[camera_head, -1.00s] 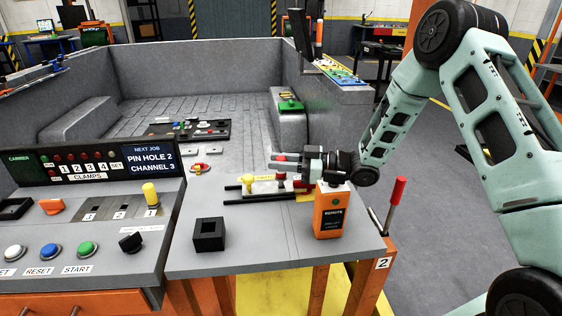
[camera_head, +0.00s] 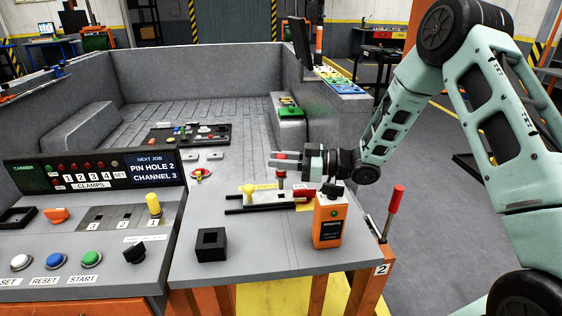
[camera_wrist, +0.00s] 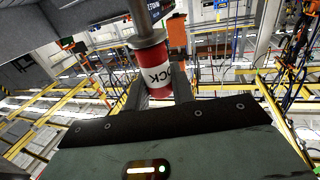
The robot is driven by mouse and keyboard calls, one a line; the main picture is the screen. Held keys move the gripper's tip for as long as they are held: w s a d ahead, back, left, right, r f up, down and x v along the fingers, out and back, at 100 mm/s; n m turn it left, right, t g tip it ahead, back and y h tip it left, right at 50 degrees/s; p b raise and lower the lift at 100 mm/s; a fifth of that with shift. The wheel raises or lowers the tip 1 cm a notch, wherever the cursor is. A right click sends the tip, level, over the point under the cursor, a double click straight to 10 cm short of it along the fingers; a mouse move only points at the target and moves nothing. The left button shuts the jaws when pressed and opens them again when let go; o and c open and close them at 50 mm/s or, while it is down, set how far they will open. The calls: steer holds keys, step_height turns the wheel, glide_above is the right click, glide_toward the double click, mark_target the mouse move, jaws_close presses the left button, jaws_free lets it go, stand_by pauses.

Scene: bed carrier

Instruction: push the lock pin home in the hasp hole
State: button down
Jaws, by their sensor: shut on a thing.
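My gripper (camera_head: 281,162) is shut on the red lock pin (camera_head: 282,172) above the right part of the fixture on the table. In the head view the pin looks about upright. A yellow knob (camera_head: 249,190) stands on the dark rails (camera_head: 262,207) left of it. The hasp hole cannot be made out, and whether the pin's lower end touches anything is too small to tell.
An orange box (camera_head: 330,228) stands just in front of my gripper. A black square socket block (camera_head: 211,245) is at the front left of the table. A red-handled lever (camera_head: 396,199) rises at the right edge. The table between the socket block and the orange box is clear.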

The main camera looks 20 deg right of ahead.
mark_target(281, 171)
steer(key=shift+r+p, duration=1)
steer(key=shift+r, duration=0.6)
steer(key=shift+f, duration=0.15)
steer(key=shift+f+b, duration=1.55)
steer(key=shift+f, duration=0.5)
steer(key=shift+f+b, duration=1)
steer(key=shift+f, duration=0.35)
steer(key=shift+r, duration=0.15)
steer(key=shift+r+p, duration=0.8)
steer(key=shift+r, duration=0.15)
steer(key=shift+f+b, duration=0.65)
steer(key=shift+f, duration=0.3)
steer(key=shift+r+p, duration=0.65)
steer(key=shift+r, duration=0.35)
